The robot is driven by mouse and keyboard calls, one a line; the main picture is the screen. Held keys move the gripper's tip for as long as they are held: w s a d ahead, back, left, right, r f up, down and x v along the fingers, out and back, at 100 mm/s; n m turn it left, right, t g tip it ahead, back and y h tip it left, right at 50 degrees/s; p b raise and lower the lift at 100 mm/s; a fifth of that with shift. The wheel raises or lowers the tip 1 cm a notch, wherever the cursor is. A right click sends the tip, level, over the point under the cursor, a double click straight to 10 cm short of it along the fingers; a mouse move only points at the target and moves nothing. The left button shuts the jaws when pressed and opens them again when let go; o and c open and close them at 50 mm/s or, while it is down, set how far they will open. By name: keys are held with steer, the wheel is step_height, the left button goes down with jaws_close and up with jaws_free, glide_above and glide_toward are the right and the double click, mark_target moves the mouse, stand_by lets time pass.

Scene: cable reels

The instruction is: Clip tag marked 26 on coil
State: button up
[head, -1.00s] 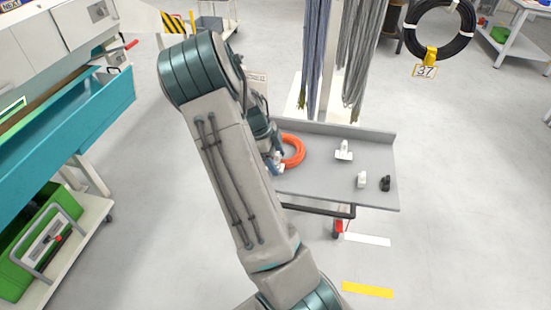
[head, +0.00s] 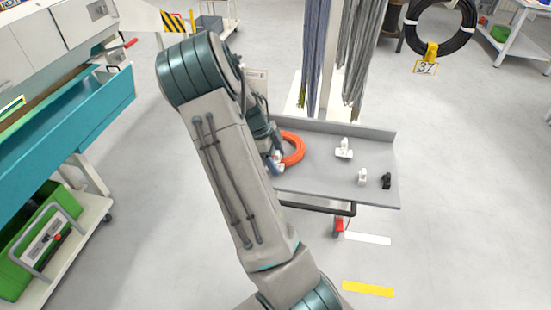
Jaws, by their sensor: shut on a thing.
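An orange coil (head: 294,149) lies on the grey cart top (head: 320,180), its left part hidden behind my arm. My gripper (head: 275,162) is at the left edge of this coil, mostly hidden by my own arm. It is shut on a small whitish thing (head: 277,157), which may be a tag; no number on it can be read. I cannot tell whether this thing touches the coil.
White clips (head: 344,149) (head: 362,177) and a black clip (head: 386,181) stand on the cart's right part. Grey and blue cable hanks (head: 360,55) hang behind.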

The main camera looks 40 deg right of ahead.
steer(key=shift+s+f, duration=0.1)
steer(key=shift+f, duration=0.1)
steer(key=o, duration=1.1)
steer(key=shift+o, duration=0.2)
steer(key=shift+r, duration=0.2)
steer(key=shift+r+p, duration=2.3)
steer(key=shift+r, duration=1.1)
